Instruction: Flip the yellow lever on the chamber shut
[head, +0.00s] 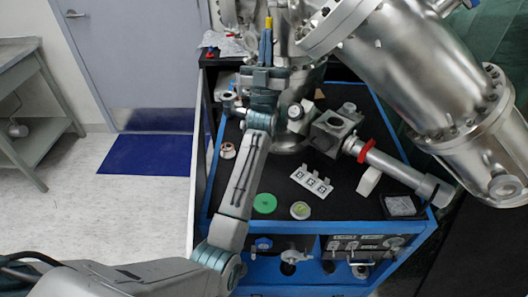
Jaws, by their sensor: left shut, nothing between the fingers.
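My left arm comes in from the lower left and reaches over the blue-framed cart to the steel chamber (291,70). My left gripper (265,44) is shut and empty, its fingers pointing away toward the chamber's left side. A small yellow piece, apparently the yellow lever (268,23), shows right at the fingertips. I cannot tell whether the fingers touch it, and the gripper hides its lower part. The lever's exact position is too small to tell. My right gripper is not in view.
The black cart top (333,207) carries a white block with square markers (312,182), a green disc (265,203) and a steel tube with a red ring (387,163). A large steel vessel (412,75) overhangs the right. Open floor (110,215) lies left.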

